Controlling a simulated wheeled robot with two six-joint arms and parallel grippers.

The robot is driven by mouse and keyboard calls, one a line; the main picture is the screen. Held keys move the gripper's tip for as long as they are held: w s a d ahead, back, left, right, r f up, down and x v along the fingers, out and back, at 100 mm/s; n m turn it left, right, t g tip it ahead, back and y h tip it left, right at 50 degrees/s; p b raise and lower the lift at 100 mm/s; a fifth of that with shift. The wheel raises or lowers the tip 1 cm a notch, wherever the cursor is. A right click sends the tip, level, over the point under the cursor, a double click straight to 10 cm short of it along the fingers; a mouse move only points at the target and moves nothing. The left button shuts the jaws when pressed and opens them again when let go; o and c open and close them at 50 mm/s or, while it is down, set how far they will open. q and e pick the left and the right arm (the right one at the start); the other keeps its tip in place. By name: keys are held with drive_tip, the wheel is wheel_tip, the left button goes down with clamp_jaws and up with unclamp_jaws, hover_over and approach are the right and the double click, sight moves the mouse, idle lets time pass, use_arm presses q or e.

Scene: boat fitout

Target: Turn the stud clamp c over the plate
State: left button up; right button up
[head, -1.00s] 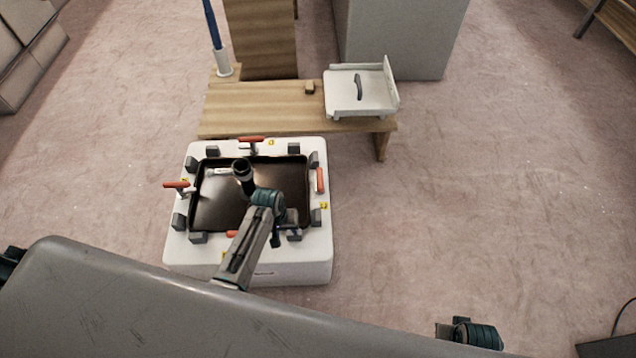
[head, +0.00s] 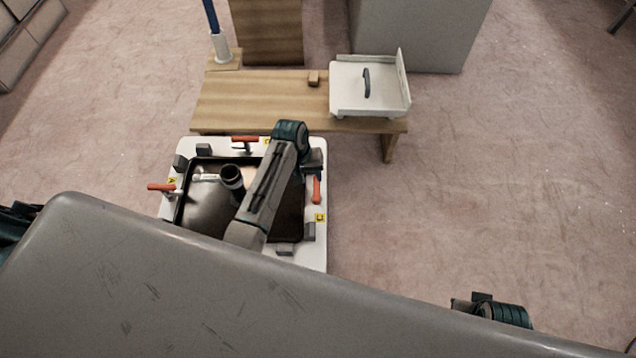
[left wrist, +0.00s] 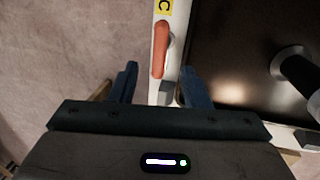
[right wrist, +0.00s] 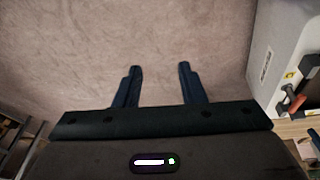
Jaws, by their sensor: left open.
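Stud clamp c has a red handle (head: 317,189) on the right rim of the white frame, beside a yellow label. In the left wrist view its handle (left wrist: 161,48) lies along the rim, beside the dark plate rather than over it, under the label C. The dark plate (head: 207,210) lies inside the frame, partly hidden by my left arm. My left gripper (left wrist: 160,88) is open, its fingers on either side of the handle's line, with nothing clearly held. My right gripper (right wrist: 160,72) is open and empty over bare floor.
Other red-handled clamps stand on the left rim (head: 161,187) and far rim (head: 245,139). A dark upright tube (head: 232,177) rises over the plate. A wooden bench (head: 262,100) behind carries a white lidded tray (head: 345,92).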

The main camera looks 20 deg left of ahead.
sight(316, 193)
use_arm(q)
drive_tip(key=f, duration=0.3)
drive_tip(key=d+f+b, duration=0.1)
drive_tip(key=f, duration=0.2)
drive_tip(key=d+f+b, duration=0.1)
drive_tip(key=f, duration=0.2)
drive_tip(key=shift+w+f, duration=0.1)
drive_tip(key=shift+f, duration=0.2)
use_arm(e)
wheel_tip(316, 193, up, 7)
drive_tip(key=s+t, duration=0.1)
drive_tip(key=s, duration=0.1)
drive_tip(key=shift+a, duration=0.4)
use_arm(q)
clamp_jaws()
use_arm(e)
drive_tip(key=shift+r, duration=0.1)
